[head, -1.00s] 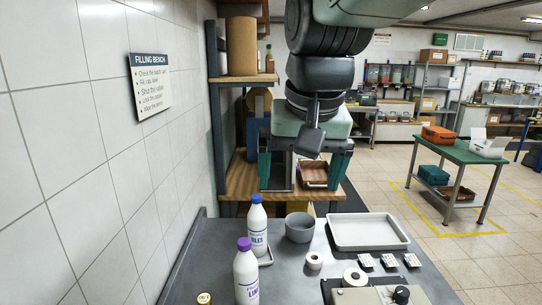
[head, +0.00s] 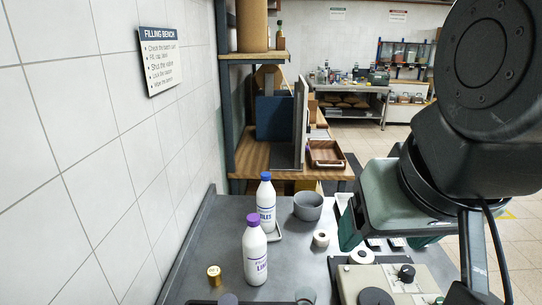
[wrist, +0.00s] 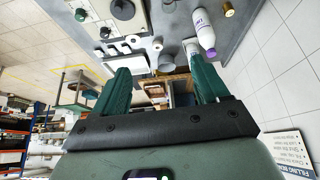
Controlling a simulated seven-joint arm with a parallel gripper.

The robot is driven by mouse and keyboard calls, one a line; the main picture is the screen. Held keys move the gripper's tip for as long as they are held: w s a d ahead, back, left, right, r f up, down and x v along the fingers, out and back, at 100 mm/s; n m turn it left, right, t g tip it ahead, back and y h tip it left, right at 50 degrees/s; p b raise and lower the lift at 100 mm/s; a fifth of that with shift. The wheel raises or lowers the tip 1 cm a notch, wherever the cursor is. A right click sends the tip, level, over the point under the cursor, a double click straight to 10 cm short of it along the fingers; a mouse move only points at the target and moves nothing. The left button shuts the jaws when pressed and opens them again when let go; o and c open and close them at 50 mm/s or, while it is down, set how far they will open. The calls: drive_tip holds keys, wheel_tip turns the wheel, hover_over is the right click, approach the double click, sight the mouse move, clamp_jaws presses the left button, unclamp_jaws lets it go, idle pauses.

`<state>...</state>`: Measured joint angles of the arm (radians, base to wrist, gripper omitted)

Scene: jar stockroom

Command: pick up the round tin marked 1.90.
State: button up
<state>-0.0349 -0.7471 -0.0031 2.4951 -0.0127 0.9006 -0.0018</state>
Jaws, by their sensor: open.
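A small gold-brown round thing (wrist: 230,10), probably the same tin, shows at the top of the wrist view. My gripper (head: 388,238) is at the right of the head view, above the bench and well apart from the tin. In the wrist view my gripper (wrist: 162,72) has its two green fingers wide apart, with nothing between them.
A purple-capped bottle (head: 255,255) and a blue-capped bottle (head: 265,205) stand upright near the tin. A grey bowl (head: 308,206), a white roll (head: 321,239) and a beige device with knobs (head: 395,285) stand further right. The tiled wall borders the bench at left.

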drive_tip(key=w+a+f+m, duration=0.3)
drive_tip(key=w+f, duration=0.2)
drive_tip(key=w, duration=0.6)
drive_tip(key=m+y, duration=0.9)
drive_tip(key=m, duration=0.6)
approach(211, 270)
wheel_tip(211, 270, up, 3)
drive_tip(key=a+f+m+t, duration=0.1)
drive_tip(key=f+m, duration=0.1)
drive_tip(key=w+a+f+m+t+y, duration=0.1)
drive_tip(key=f+m, duration=0.2)
drive_tip(key=w+a+f+m, duration=0.1)
drive_tip(key=f+m, duration=0.1)
drive_tip(key=m, duration=0.1)
drive_tip(key=shift+w+a+f+t+y, duration=0.1)
drive_tip(key=shift+a+f+t+y, duration=0.05)
drive_tip(key=shift+a+t+y, duration=0.2)
drive_tip(key=x, duration=0.2)
drive_tip(key=f+x, duration=0.1)
drive_tip(key=x, duration=0.1)
drive_tip(key=shift+d, duration=0.1)
drive_tip(key=shift+w+a+f, duration=0.25)
drive_tip(key=shift+w+a, duration=0.1)
drive_tip(key=shift+a, duration=0.05)
drive_tip(key=c, duration=1.1)
